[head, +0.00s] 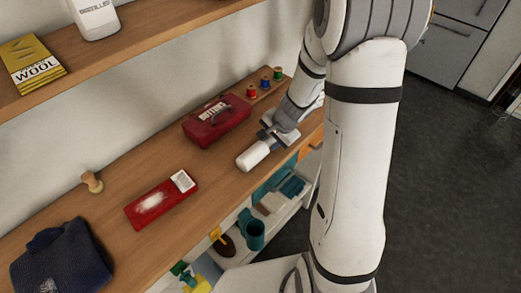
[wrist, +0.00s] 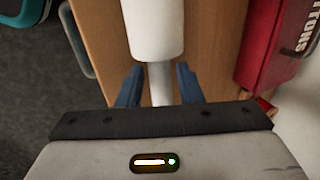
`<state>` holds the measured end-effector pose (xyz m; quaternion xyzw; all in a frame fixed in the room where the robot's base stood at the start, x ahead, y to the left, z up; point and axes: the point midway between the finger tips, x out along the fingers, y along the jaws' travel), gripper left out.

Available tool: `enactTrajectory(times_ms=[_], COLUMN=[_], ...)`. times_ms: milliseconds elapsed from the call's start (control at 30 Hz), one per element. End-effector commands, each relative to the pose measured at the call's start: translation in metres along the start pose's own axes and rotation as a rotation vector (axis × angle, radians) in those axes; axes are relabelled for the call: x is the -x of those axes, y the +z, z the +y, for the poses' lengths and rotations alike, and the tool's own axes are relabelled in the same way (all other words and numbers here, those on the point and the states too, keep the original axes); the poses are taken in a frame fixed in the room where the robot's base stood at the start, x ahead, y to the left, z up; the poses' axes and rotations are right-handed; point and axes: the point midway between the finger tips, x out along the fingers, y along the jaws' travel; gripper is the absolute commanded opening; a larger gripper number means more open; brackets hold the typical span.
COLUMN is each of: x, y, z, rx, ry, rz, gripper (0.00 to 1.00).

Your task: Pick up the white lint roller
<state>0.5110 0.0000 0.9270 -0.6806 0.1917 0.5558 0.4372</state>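The white lint roller (head: 253,156) lies on the wooden shelf near its front edge, in front of the red buttons tin. In the wrist view its white roll (wrist: 155,30) points away from me, and its grey handle (wrist: 160,84) runs back between my fingers. My gripper (wrist: 158,72) is over the handle, with one blue finger on each side. Narrow gaps show between the handle and both fingers, so the gripper looks open around it. The rear of the handle is hidden by my gripper body. In the head view my gripper (head: 271,136) hides the handle.
The red buttons tin (head: 217,120) stands close behind the roller, with several thread spools (head: 265,83) to its right. A red packet (head: 161,200), a wooden object (head: 92,181) and dark blue cloth (head: 65,260) lie to the left. A lower shelf holds a teal mug (head: 252,231).

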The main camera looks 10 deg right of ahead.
Motion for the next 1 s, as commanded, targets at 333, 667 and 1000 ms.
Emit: enactTrajectory(times_ms=[333, 667, 1000], x=[-0.0059, -0.0055, -0.001], y=[-0.0001, -0.0004, -0.0009], z=[0.0002, 0.0004, -0.0016], rx=[0.0, -0.001, -0.001], ry=[0.0, 0.0, -0.001], rz=[0.0, 0.0, 0.001], gripper=[0.29, 0.02, 0.0])
